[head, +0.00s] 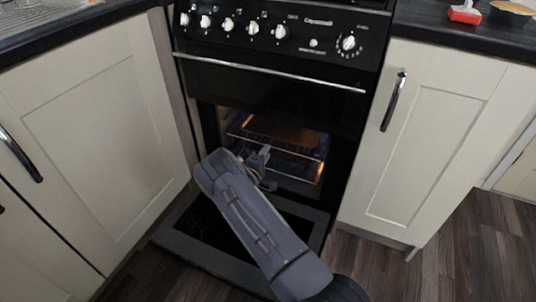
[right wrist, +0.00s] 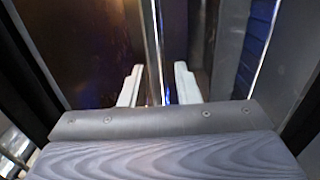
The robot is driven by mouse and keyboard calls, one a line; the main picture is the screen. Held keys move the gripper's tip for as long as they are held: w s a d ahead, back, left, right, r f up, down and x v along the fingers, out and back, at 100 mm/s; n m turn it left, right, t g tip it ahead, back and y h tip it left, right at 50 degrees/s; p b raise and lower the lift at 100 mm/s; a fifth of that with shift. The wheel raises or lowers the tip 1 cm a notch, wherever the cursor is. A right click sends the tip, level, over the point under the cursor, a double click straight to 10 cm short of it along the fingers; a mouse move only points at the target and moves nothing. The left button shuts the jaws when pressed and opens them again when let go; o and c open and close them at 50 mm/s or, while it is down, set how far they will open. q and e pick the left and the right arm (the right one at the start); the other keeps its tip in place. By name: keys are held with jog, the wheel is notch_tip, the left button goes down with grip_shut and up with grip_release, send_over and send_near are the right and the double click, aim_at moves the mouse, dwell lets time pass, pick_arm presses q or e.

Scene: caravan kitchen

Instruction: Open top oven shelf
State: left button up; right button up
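The oven's lower door (head: 190,245) hangs open and flat near the floor. Inside the lit cavity, the top shelf (head: 312,153) is a wire rack with a brown flat item (head: 285,131) above it. My right gripper (head: 262,160) reaches in over the door, at the shelf's front left. In the right wrist view, its pale fingers (right wrist: 159,80) stand apart, with a thin metal bar (right wrist: 155,50) running between them. Contact with the bar cannot be told. My right forearm hides part of the door and lower cavity. My left gripper is not in view.
Above the cavity is a closed upper door with a long metal handle (head: 268,72), under a panel of white knobs (head: 280,32). Cream cupboards flank the oven at left (head: 95,110) and right (head: 445,140). Free floor (head: 470,250) lies at the right.

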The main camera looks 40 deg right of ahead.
jog(key=shift+x, duration=1.2)
grip_shut()
